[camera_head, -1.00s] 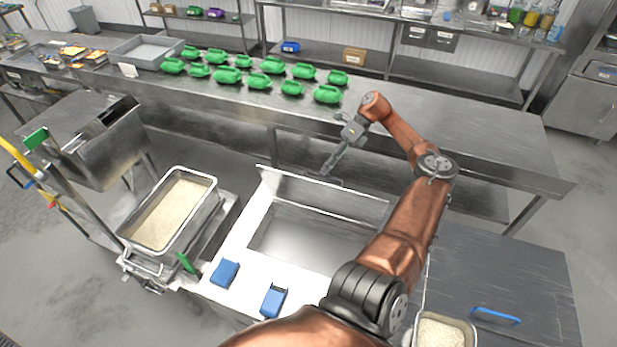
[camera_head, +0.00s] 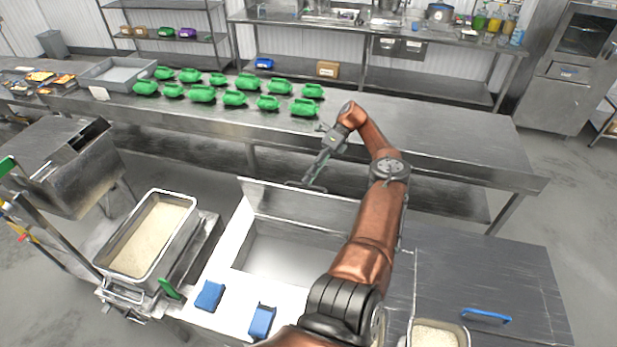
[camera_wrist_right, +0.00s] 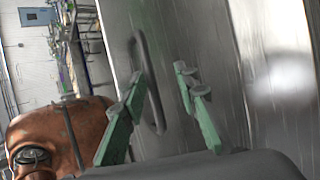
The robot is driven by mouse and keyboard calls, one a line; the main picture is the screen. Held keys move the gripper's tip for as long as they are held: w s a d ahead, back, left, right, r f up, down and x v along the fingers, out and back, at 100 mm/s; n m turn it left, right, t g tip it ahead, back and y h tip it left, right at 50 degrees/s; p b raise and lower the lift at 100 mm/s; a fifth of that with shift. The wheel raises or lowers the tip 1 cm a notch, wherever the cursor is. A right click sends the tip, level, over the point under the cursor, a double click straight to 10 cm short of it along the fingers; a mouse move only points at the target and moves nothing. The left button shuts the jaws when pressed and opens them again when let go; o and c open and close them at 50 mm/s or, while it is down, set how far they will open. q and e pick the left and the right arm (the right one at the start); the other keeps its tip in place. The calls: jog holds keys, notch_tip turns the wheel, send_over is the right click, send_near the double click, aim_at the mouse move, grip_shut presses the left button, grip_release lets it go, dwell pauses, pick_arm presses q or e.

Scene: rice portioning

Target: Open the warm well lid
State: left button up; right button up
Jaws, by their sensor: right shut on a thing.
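The warm well lid (camera_head: 285,200) stands raised, near upright, along the back edge of the open warm well (camera_head: 285,255) in the head view. The well's inside looks bare. My right gripper (camera_head: 311,184) is at the lid's upper edge, on its far side. In the right wrist view, the lid's grey bar handle (camera_wrist_right: 151,85) runs between the two green fingers of my right gripper (camera_wrist_right: 162,90), which is shut on it. The exact finger contact is hard to see. My left gripper is not in view.
Blue blocks (camera_head: 209,296) lie on the white counter in front of the well. A rice pan (camera_head: 150,237) stands left, a smaller one (camera_head: 435,336) at lower right. Green containers (camera_head: 202,94) line the long steel table (camera_head: 430,150) behind. A blue handle (camera_head: 487,316) sits on the right-hand dark top.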

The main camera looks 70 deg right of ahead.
jog(key=o, duration=0.5)
jog(key=shift+s+d+f, duration=0.1)
jog(key=shift+d+f, duration=0.2)
jog(key=shift+f, duration=0.3)
jog(key=shift+s+d+f, duration=0.1)
jog(key=shift+d+f, duration=0.2)
jog(key=shift+f, duration=0.3)
jog(key=shift+a+r, duration=0.3)
jog(key=shift+a, duration=0.1)
jog(key=shift+c, duration=0.6)
jog(key=shift+d, duration=0.15)
notch_tip(320, 180, up, 11)
jog(key=shift+w, duration=0.25)
notch_tip(320, 180, down, 8)
